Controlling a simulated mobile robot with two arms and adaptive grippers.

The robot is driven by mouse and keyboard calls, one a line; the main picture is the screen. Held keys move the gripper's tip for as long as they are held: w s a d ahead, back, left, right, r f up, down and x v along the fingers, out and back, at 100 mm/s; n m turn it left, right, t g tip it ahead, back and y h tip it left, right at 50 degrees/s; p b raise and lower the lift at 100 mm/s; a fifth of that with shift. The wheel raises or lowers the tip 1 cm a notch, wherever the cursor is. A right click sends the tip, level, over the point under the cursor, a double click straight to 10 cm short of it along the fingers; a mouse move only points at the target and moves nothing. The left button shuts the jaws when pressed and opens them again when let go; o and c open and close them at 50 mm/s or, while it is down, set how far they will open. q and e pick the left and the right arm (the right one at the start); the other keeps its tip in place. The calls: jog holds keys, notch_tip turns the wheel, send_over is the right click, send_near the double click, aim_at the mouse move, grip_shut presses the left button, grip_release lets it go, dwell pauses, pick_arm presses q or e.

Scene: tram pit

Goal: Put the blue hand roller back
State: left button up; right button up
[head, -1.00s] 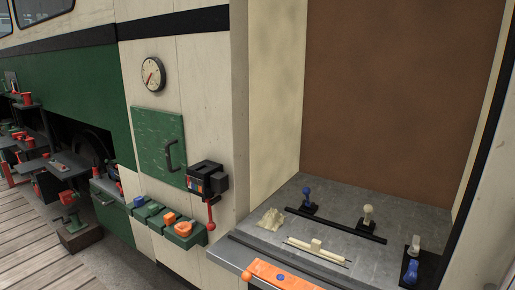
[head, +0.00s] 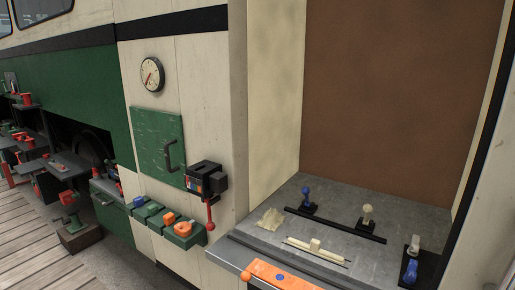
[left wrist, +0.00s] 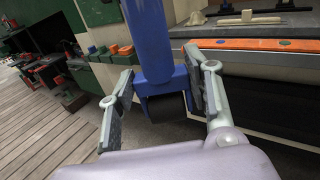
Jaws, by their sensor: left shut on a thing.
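The blue hand roller (left wrist: 147,38) shows in the left wrist view, between the two fingers of my left gripper (left wrist: 160,80). It has a thick blue shaft running up out of the frame and a wider blue lower part with a dark underside. My left gripper is shut on this lower part. The roller hangs clear of the floor, in front of the ledge with the orange strip (left wrist: 260,44). The head view shows neither the held roller nor either gripper.
In the head view, a grey counter (head: 345,225) carries small blue and white knobbed pieces, a crumpled cloth (head: 270,218) and a cream bar tool (head: 314,246). Left of it are a black box with a red-knobbed lever (head: 208,180) and green bins (head: 183,236). A wooden walkway (head: 25,235) lies at left.

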pick_arm(q)
jog(key=a, duration=1)
jog(key=w+d+r+m+g+h, duration=0.2)
jog(key=w+d+m+g+h, duration=0.2)
jog(key=d+m+h, duration=0.2)
jog(key=w+d+r+m+g+h, duration=0.3)
jog(key=w+d+m+g+h, duration=0.1)
jog(key=d+h, duration=0.5)
jog(key=d+m+g, duration=0.1)
jog(key=m, duration=0.1)
jog(key=shift+d+r+m+g+h, duration=0.25)
jog(key=shift+d+m+g+h, duration=0.05)
jog(key=shift+d+h, duration=0.1)
pick_arm(e)
jog(key=shift+o, duration=1.1)
